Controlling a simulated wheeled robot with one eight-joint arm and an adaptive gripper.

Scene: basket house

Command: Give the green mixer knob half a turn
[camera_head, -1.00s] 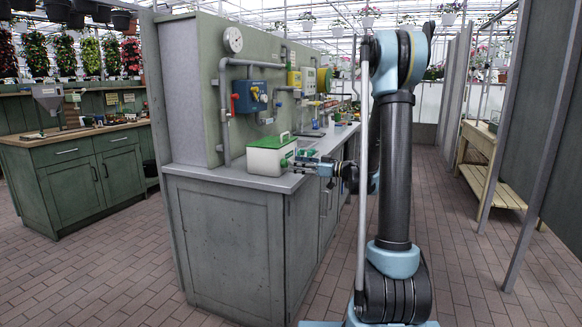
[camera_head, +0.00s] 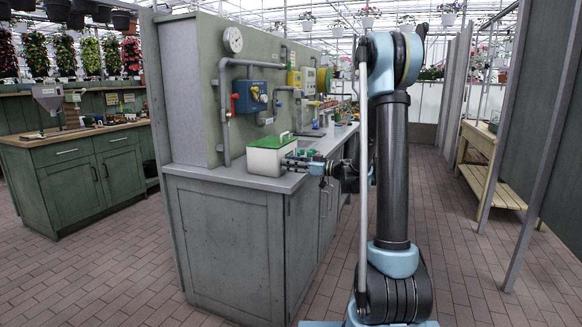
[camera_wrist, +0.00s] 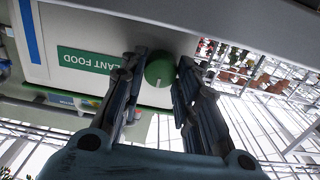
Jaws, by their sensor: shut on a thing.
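The round green mixer knob (camera_wrist: 159,68) shows in the wrist view, with a pale line on its face. It is on a pale front beside a green "PLANT FOOD" label (camera_wrist: 88,61). My gripper (camera_wrist: 157,72) has one finger on each side of the knob and is shut on it. In the head view, a white box with a green lid (camera_head: 266,158) stands on the grey counter (camera_head: 240,180). My gripper (camera_head: 293,162) reaches its right side there. The knob cannot be made out in the head view.
A panel with grey pipes (camera_head: 225,90), a blue unit with a red handle (camera_head: 249,97) and a round gauge (camera_head: 233,39) rises behind the box. A sink lies farther along the counter. The brick floor (camera_head: 430,190) right of the counter is clear.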

